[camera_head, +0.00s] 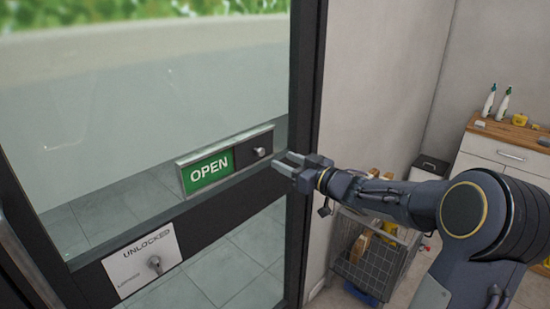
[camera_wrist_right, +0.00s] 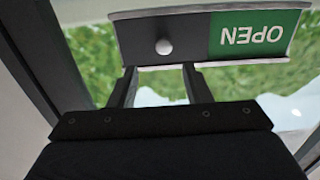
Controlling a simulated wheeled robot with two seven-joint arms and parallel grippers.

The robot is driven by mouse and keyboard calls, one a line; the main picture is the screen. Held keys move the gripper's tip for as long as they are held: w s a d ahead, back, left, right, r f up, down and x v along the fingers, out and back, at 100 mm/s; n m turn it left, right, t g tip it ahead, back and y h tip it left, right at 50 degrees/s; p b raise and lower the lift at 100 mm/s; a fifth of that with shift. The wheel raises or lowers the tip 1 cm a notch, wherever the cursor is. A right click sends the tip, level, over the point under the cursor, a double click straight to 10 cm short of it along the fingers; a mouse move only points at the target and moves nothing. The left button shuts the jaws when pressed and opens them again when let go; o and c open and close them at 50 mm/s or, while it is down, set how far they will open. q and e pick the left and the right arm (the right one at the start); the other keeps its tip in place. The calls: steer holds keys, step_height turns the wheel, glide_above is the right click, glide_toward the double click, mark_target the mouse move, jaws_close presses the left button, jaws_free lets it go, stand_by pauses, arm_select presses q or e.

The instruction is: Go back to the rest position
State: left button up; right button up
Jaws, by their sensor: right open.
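My right gripper (camera_head: 288,164) is open and empty, just right of the sliding sign on the glass door. Its two fingers also show in the right wrist view (camera_wrist_right: 157,88), below the sign's dark part and its round knob (camera_wrist_right: 164,47). The sign (camera_head: 207,171) shows a green OPEN panel, with the knob (camera_head: 260,152) on its dark right part. The fingers look apart from the knob. My right arm reaches in from the right in the head view. My left gripper is not in view.
A lock plate reading UNLOCKED (camera_head: 143,265) sits low on the door. The dark door frame (camera_head: 305,120) stands close by the right gripper. A wire basket cart (camera_head: 372,265) is behind my right arm. A wooden-topped cabinet (camera_head: 500,153) with bottles stands at the right.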

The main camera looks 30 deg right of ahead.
steer(key=s+d+m+g+h, duration=0.1)
steer(key=s+m+g+h, duration=0.2)
steer(key=s+m+h, duration=0.6)
steer(key=s+a+f+n+g+y, duration=0.1)
steer(key=s+a+f, duration=0.3)
steer(key=s, duration=0.4)
steer(key=s+a+f+n+g+y, duration=0.1)
steer(key=s+a+f+g+y, duration=0.2)
steer(key=s+a, duration=0.3)
steer(key=s+a+f+n+g+y, duration=0.1)
steer(key=s+a+f+g, duration=0.3)
steer(key=s, duration=0.6)
steer(key=shift+s+a+f+y, duration=0.25)
steer(key=shift+a+f+y, duration=0.15)
steer(key=shift+f+y, duration=0.4)
